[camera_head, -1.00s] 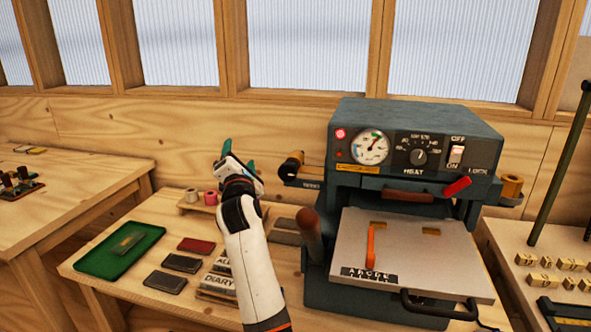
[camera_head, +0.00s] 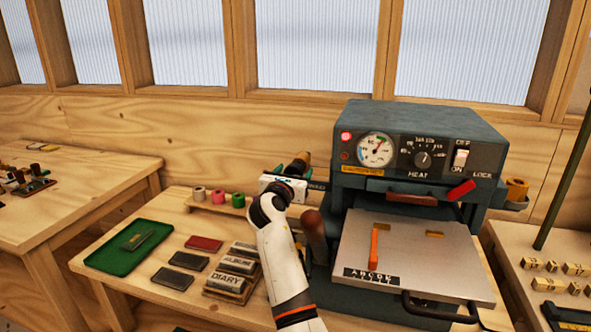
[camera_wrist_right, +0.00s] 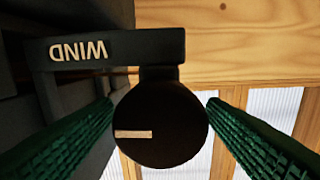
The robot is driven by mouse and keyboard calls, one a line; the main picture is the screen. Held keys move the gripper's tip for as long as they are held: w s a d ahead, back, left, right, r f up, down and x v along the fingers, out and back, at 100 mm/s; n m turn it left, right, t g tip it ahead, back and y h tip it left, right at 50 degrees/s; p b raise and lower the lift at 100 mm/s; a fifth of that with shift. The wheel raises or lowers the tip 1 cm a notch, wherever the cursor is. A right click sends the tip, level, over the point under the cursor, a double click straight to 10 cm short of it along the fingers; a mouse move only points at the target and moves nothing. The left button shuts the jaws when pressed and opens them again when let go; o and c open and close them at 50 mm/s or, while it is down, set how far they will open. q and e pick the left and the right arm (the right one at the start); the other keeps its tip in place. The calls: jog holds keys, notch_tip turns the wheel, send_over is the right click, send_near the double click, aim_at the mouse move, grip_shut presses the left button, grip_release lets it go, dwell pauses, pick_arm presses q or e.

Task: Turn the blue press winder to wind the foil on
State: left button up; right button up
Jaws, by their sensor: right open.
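The blue press (camera_head: 345,125) stands on the bench. Its winder is a round black knob (camera_wrist_right: 160,140) with a pale line across its left half, in the right wrist view. The knob sits by a dark bracket lettered WIND (camera_wrist_right: 80,51), which appears upside down. My right gripper (camera_head: 283,184) is at the press's left side, in front of the foil roll (camera_head: 300,160). Its green-padded fingers (camera_wrist_right: 160,110) are open, one on each side of the knob, with no clear grip on it. The fingertips are hidden in the head view. My left gripper is out of view.
Spare foil rolls (camera_head: 218,198) stand on a small wooden rack left of my right arm. A green tray (camera_head: 105,258), dark blocks and lettered blocks (camera_head: 228,283) lie in front. A brown-handled lever (camera_head: 314,236) is close right of my arm.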

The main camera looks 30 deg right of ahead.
jog(key=shift+x, duration=1.05)
jog(key=c, duration=1)
jog(key=shift+m+p, duration=0.35)
jog(key=shift+m, duration=2.45)
